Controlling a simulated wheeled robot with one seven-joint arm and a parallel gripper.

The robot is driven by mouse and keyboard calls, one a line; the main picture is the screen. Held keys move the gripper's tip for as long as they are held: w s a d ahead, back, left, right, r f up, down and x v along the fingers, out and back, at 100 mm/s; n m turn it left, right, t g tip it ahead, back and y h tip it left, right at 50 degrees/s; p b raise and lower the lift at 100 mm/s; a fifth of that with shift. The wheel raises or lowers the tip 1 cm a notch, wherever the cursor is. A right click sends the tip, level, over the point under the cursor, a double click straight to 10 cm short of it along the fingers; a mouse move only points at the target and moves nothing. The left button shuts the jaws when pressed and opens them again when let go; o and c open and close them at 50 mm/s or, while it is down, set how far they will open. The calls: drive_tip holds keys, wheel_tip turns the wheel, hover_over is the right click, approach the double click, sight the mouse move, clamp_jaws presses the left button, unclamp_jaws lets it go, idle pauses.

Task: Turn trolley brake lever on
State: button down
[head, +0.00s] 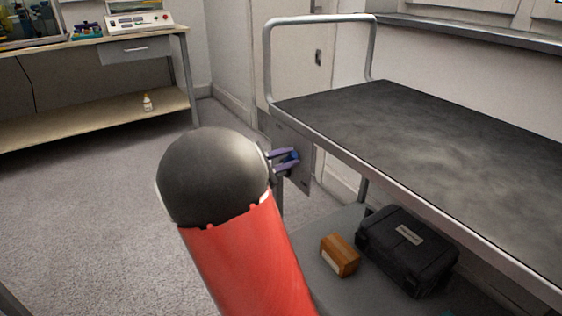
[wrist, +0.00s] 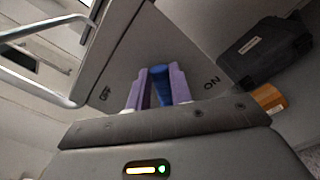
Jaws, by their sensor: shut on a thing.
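The trolley (head: 430,130) stands at the right, with a dark top and a metal push handle. A grey plate (head: 304,172) is fixed at its near-left end. The blue brake lever (wrist: 161,86) shows in the wrist view in front of this plate, between the labels OFF at left and ON at right. My gripper (wrist: 158,84) has purple fingers, one on each side of the lever, and is shut on it. In the head view my gripper (head: 286,160) is small and partly hidden by my own arm. The lever's pivot is hidden.
A black case (head: 408,250) and a small orange-brown box (head: 339,255) lie on the trolley's lower shelf. A workbench (head: 90,45) with instruments stands at the back left, a small bottle (head: 147,102) on its lower shelf. The floor at left is clear.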

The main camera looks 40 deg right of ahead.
drive_tip(key=shift+s+a+f+m+b, duration=0.1)
drive_tip(key=shift+s+f+m+b, duration=0.6)
drive_tip(key=shift+m+b, duration=0.5)
drive_tip(key=shift+s+f+m+b, duration=0.55)
drive_tip(key=shift+f+m+b, duration=0.35)
drive_tip(key=shift+b, duration=0.45)
drive_tip(key=c, duration=1.2)
unclamp_jaws()
drive_tip(key=shift+r, duration=0.1)
drive_tip(key=shift+c, duration=0.2)
drive_tip(key=shift+a, duration=0.1)
drive_tip(key=a, duration=0.7)
drive_tip(key=shift+w+a+p, duration=0.2)
drive_tip(key=shift+a+p, duration=0.15)
drive_tip(key=shift+p, duration=0.05)
drive_tip(key=shift+s+d, duration=0.1)
